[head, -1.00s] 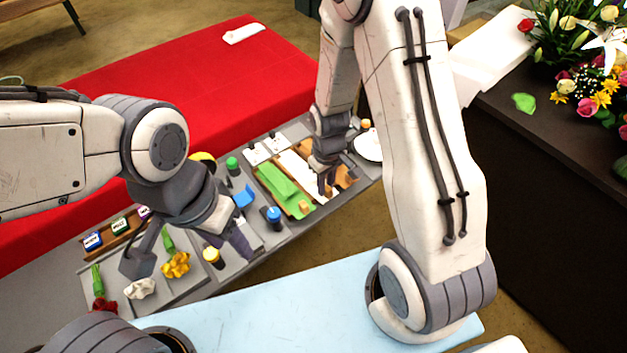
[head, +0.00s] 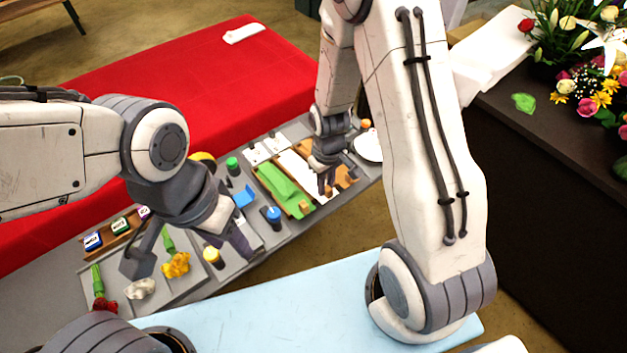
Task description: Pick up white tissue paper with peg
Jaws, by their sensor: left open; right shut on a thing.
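The white tissue paper (head: 294,166) lies as a long strip in the rack between the green paper (head: 277,184) and the brown paper (head: 308,150). My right gripper (head: 326,184) is over the near end of the white and brown papers, with its jaws shut. A small orange-brown piece shows at its fingertips, seemingly the peg; the exact hold is too small to make out. My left gripper (head: 190,255) is open and empty over the left part of the table, its fingers wide apart near the yellow flower (head: 176,264).
On the grey table stand a blue-capped bottle (head: 272,216), a yellow-capped bottle (head: 213,257) and a green-capped bottle (head: 233,166). A white plate (head: 368,146) is at the right end. Red and white flowers lie at the left.

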